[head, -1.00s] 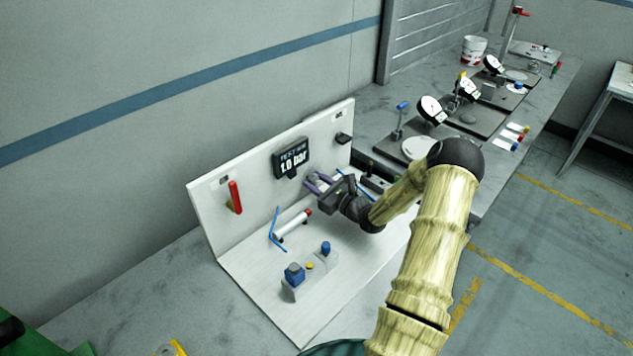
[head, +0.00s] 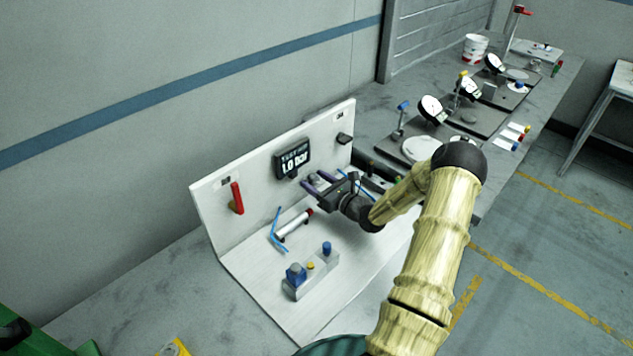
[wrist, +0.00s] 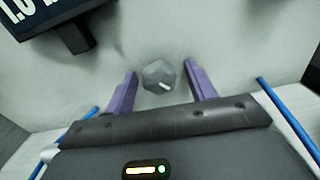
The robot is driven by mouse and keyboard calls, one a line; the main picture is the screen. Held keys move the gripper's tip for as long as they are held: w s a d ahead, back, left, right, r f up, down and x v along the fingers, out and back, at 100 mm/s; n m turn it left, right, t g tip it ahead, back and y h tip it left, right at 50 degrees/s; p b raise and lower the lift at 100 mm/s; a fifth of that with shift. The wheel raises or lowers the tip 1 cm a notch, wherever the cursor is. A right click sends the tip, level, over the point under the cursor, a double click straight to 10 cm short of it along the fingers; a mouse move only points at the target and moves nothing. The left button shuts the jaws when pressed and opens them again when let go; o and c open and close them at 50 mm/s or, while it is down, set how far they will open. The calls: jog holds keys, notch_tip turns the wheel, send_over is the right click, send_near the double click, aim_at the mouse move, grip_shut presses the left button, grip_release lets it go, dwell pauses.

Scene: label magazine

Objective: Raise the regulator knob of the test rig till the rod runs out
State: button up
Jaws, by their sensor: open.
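The regulator knob (wrist: 159,77) is a small grey faceted knob with a white mark, on the rig's white upright panel (head: 232,170). In the wrist view it lies between and just beyond the tips of my gripper (wrist: 158,78). My gripper's purple fingers are open and apart from the knob. In the head view my gripper (head: 311,182) points at the panel below the display (head: 293,158), which reads 1.0 bar; the knob is hard to make out there. The rod's cylinder (head: 295,224), white with a red end, lies on the rig's base, and no extended rod can be made out.
A red lever (head: 237,198) is on the panel's left. Blue tubes (head: 274,228) run near the cylinder and beside my gripper. Gauges (head: 431,108) stand on the bench behind.

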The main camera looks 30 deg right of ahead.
jog(key=shift+s+d, duration=0.2)
jog(key=shift+s, duration=0.05)
jog(key=b+v, duration=0.1)
jog(key=v, duration=0.6)
jog(key=shift+a, duration=0.15)
jog(key=shift+r, duration=0.1)
dwell(1.0)
dwell(0.5)
